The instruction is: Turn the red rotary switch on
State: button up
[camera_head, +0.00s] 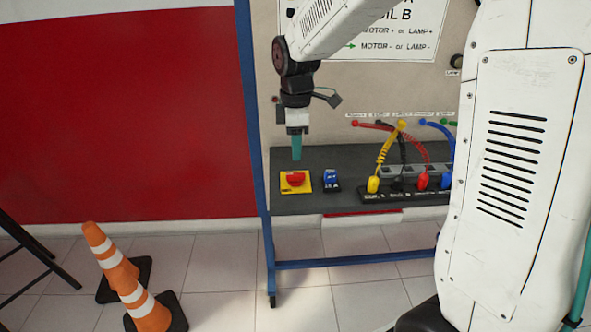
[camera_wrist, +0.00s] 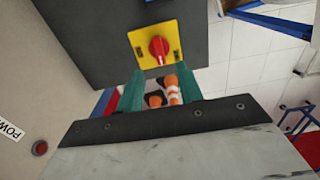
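The red rotary switch (camera_head: 294,179) sits on a yellow square plate (camera_head: 303,188) at the left end of the dark shelf. In the wrist view the red knob (camera_wrist: 158,49) is on the yellow plate (camera_wrist: 138,38), just beyond the fingertips. My gripper (camera_head: 296,158) points down above the switch, with a gap between its fingertips and the knob. In the wrist view its two teal fingers (camera_wrist: 159,73) are apart with nothing between them. The knob's on and off markings are too small to read.
A blue switch (camera_head: 331,180) sits just right of the yellow plate. Further right, coloured cables (camera_head: 384,150) run from the panel to plugs. A blue frame post (camera_head: 252,120) stands left of the shelf. Orange cones (camera_head: 110,255) stand on the floor at lower left.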

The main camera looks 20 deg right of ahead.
aim_at(295, 174)
notch_tip(295, 174, down, 8)
jog(key=shift+w, duration=0.1)
dwell(0.4)
grip_shut()
